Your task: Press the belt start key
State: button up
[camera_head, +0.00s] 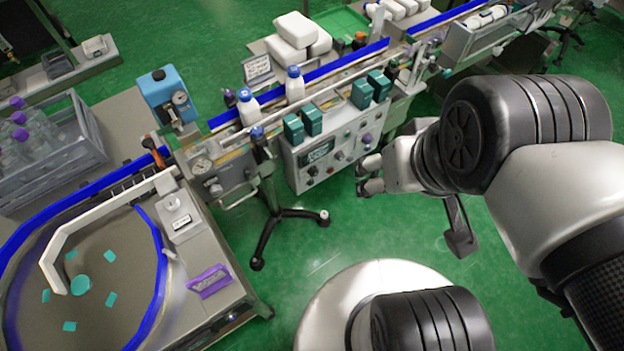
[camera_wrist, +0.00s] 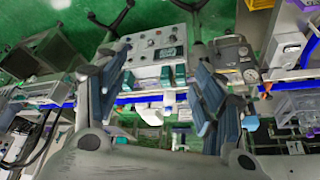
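The grey control panel (camera_head: 326,172) stands on the front of the conveyor, with a dark display (camera_head: 318,152), several knobs and small buttons. The lettering is too small to read, so I cannot tell which control is the belt start key. My gripper (camera_head: 366,176) is in front of the panel's right end, apparently apart from it, with its two fingers spread. In the wrist view my gripper (camera_wrist: 158,72) is open and empty, and the panel (camera_wrist: 143,55) appears upside down beyond the fingers.
White bottles (camera_head: 295,85) with blue caps and teal boxes (camera_head: 362,95) stand along the conveyor above the panel. A black-footed stand (camera_head: 271,190) is left of the panel. Green floor (camera_head: 345,225) is clear below my gripper. A grey crate (camera_head: 60,165) holds purple-capped bottles.

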grip_shut()
dwell(0.6)
dwell(1.2)
